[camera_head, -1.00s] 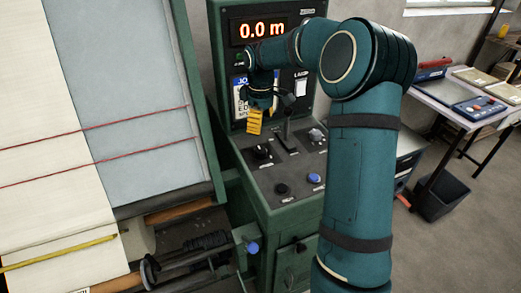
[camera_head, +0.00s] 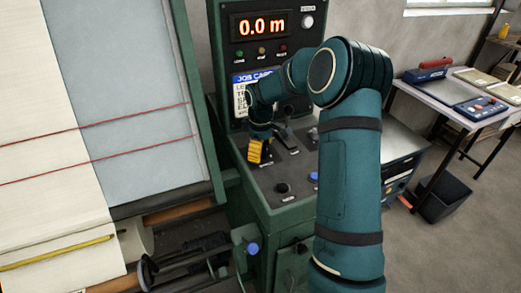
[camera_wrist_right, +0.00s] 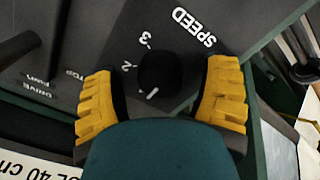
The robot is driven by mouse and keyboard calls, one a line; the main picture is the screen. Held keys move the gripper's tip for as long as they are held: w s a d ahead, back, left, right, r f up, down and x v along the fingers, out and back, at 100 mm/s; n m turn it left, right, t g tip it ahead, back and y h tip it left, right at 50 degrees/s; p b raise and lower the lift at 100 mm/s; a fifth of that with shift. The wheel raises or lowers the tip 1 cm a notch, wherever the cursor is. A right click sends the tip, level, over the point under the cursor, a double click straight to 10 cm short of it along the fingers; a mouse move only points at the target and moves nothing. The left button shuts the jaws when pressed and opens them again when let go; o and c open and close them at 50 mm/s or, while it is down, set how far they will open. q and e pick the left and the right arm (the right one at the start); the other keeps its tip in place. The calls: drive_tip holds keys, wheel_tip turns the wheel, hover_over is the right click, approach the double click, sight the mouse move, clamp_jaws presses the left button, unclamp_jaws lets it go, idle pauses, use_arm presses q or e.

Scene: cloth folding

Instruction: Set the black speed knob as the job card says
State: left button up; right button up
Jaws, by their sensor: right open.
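The black speed knob (camera_wrist_right: 162,70) shows in the right wrist view beside the word SPEED and the numerals 2 and 3. Its white line lies at the knob's lower left, away from both numerals; I cannot see a numeral there. My right gripper (camera_wrist_right: 160,78) is open, with a yellow finger on either side of the knob and visible gaps. In the head view the right gripper (camera_head: 256,153) is low over the console and largely hides the knob. The job card (camera_head: 240,92) is on the upright panel, partly covered by my arm. My left gripper is out of view.
The sloping console (camera_head: 290,165) also carries a lever (camera_head: 285,137), a black button (camera_head: 283,188) and a blue button (camera_head: 314,177). A display (camera_head: 262,26) above reads 0.0 m. A cloth roll machine stands left, a side table (camera_head: 440,95) right.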

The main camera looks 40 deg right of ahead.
drive_tip(key=c, duration=1.2)
drive_tip(key=shift+c, duration=0.2)
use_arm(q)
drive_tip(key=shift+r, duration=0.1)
use_arm(e)
drive_tip(key=shift+m, duration=0.3)
drive_tip(key=m+p, duration=0.1)
drive_tip(key=m, duration=0.4)
drive_tip(key=shift+r+m, duration=0.1)
drive_tip(key=shift+m, duration=0.2)
use_arm(q)
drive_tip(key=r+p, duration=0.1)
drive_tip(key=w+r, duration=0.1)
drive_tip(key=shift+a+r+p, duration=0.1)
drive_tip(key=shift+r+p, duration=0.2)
drive_tip(key=shift+p, duration=0.1)
use_arm(e)
drive_tip(key=m, duration=0.5)
drive_tip(key=shift+m, duration=0.4)
drive_tip(key=o, duration=1.2)
drive_tip(key=shift+o, duration=0.2)
